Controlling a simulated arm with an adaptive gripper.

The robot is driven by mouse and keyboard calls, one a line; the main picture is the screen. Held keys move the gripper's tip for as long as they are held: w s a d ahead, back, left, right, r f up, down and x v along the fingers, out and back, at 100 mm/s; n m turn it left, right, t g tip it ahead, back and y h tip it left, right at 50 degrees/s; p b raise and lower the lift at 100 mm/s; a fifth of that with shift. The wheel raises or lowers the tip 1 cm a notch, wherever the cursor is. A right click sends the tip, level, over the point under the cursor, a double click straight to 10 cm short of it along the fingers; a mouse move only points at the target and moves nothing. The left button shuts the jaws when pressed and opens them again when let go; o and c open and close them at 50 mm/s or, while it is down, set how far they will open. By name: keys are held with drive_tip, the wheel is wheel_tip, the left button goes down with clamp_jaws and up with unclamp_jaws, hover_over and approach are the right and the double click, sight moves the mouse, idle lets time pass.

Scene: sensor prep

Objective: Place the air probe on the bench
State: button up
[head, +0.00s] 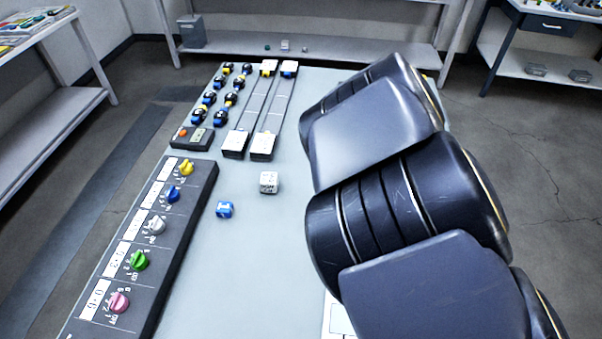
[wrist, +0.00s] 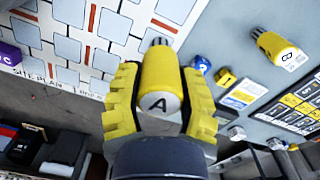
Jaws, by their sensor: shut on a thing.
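A yellow probe with a rounded end marked "A" (wrist: 158,82) is in the wrist view; I take it to be the air probe. My gripper (wrist: 158,74) is shut on it, with a yellow ribbed finger on each side. The probe's far end appears over the edge of a white board marked "SITE PLAN" (wrist: 60,75). I cannot tell whether it touches anything. The bench (head: 255,250) is the light grey top in the head view. There my dark arm covers its right side, and my gripper and the probe are hidden.
A second yellow probe marked "B" (wrist: 280,50) lies right in the wrist view. In the head view, a dark panel with coloured knobs (head: 150,235) runs along the left, with a white cube (head: 269,183) and a blue cube (head: 225,209) beside it. The bench's near middle is clear.

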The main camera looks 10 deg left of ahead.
drive_tip(key=s+a+r+n, duration=0.2)
drive_tip(key=a+n, duration=1)
drive_tip(key=a, duration=0.5)
drive_tip(key=shift+w+a+f, duration=1.3)
drive_tip(key=shift+w+f, duration=0.55)
drive_tip(key=shift+f, duration=0.35)
drive_tip(key=shift+w+a+f, duration=1.25)
drive_tip(key=shift+w+f, duration=0.65)
drive_tip(key=shift+f, duration=0.35)
drive_tip(key=shift+w+a+f, duration=1.3)
drive_tip(key=shift+w+f, duration=0.55)
drive_tip(key=shift+f, duration=0.35)
drive_tip(key=shift+f, duration=0.1)
drive_tip(key=o, duration=1)
